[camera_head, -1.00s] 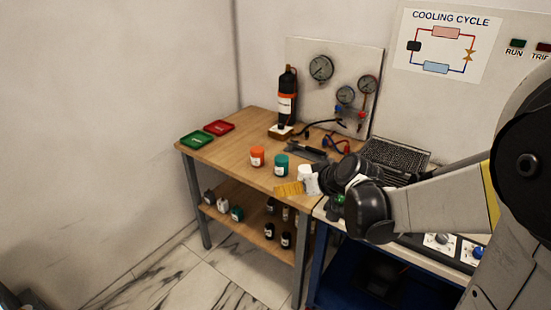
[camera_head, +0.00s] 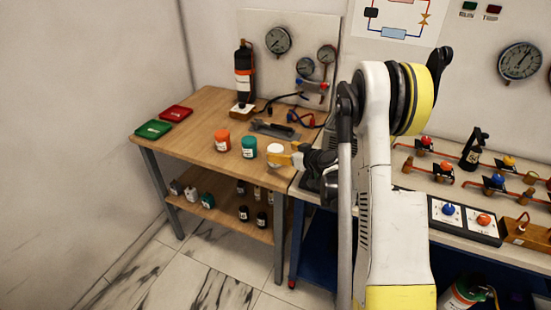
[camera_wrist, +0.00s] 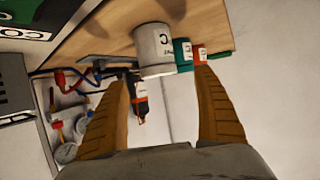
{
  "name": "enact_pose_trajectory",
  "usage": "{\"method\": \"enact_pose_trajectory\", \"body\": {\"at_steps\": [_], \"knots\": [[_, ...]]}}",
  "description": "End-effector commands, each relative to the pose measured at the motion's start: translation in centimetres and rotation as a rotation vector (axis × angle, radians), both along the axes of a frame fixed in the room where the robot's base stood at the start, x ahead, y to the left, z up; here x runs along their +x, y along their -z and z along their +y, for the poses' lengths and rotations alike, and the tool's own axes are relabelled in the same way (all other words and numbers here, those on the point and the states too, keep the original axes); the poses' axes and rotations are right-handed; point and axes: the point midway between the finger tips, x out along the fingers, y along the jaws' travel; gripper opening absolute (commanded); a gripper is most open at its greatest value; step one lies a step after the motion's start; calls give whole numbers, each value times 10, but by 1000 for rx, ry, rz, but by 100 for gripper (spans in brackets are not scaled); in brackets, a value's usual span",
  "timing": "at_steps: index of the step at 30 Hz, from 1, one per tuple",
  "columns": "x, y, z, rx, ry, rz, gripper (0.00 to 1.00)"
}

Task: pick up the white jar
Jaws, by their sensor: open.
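The white jar (camera_head: 275,149) stands upright on the wooden table, near its right front corner. It also shows in the wrist view (camera_wrist: 153,46), upside down, with a dark label mark. My gripper (camera_head: 284,158) is at the jar's right and near side, its orange-yellow finger partly covering the jar's lower part. In the wrist view my gripper (camera_wrist: 164,76) is open, with its two fingers spread and nothing held. The jar appears just beyond the fingertips, between them and nearer the left finger. I cannot tell whether a finger touches it.
A teal jar (camera_head: 248,147) and an orange jar (camera_head: 222,140) stand left of the white jar. A dark tool (camera_head: 274,129) lies behind. The table's front left is clear.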

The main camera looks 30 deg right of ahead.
Motion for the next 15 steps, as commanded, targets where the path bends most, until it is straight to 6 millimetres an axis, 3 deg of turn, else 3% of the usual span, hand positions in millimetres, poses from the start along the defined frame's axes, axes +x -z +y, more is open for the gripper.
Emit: {"method": "enact_pose_trajectory", "body": {"at_steps": [10, 15], "knots": [[43, 16, 4, -1, -1, 0, 80], [49, 17, 5, -1, 1, 0, 80]]}}
